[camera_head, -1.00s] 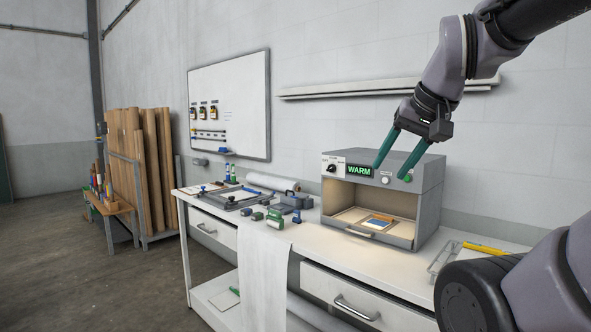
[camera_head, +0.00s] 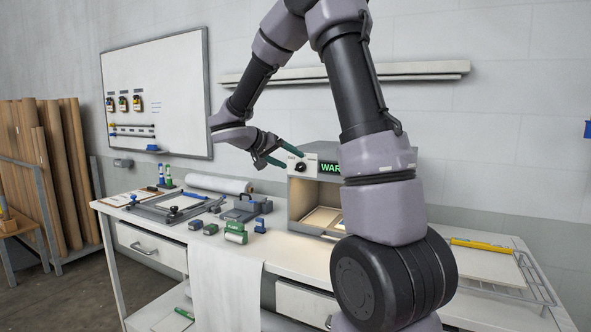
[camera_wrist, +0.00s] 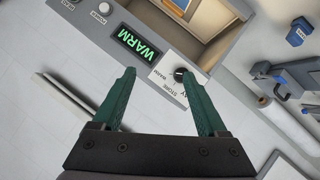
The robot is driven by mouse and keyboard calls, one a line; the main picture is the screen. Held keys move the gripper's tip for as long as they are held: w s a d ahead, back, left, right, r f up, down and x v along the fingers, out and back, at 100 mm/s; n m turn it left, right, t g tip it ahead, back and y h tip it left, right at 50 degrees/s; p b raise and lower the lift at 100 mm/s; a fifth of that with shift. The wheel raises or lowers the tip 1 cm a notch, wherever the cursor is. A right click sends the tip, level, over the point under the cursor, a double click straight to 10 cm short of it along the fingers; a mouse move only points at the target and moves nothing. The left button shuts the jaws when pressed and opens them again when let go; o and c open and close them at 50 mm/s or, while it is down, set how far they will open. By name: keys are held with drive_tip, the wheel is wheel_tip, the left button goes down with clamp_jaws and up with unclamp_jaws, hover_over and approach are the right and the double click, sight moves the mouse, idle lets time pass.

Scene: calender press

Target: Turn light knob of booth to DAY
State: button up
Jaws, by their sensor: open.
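The booth (camera_head: 322,148) is a grey box on the bench, partly hidden behind my arm. Its lit green display (camera_head: 330,168) reads WARM in full in the wrist view (camera_wrist: 136,42). The black light knob (camera_head: 300,167) sits left of the display on a white plate (camera_wrist: 166,88). STORE and WARM labels are readable there; another label is partly hidden by a finger. My gripper (camera_head: 294,161) is open and empty, its green fingers in front of the booth's upper left. In the wrist view (camera_wrist: 158,77), the right fingertip appears beside the knob (camera_wrist: 179,74); contact cannot be told.
A wire rack with a yellow tool (camera_head: 482,245) lies at right. A wall shelf (camera_head: 430,70) runs above.

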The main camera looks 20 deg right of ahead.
drive_tip(key=t, duration=0.2)
approach(298, 168)
drive_tip(key=a, duration=0.2)
drive_tip(key=shift+h, duration=0.5)
drive_tip(key=x, duration=1)
drive_tip(key=shift+s+d+f, duration=0.15)
drive_tip(key=shift+d+f, duration=0.05)
drive_tip(key=shift+d, duration=0.1)
clamp_jaws()
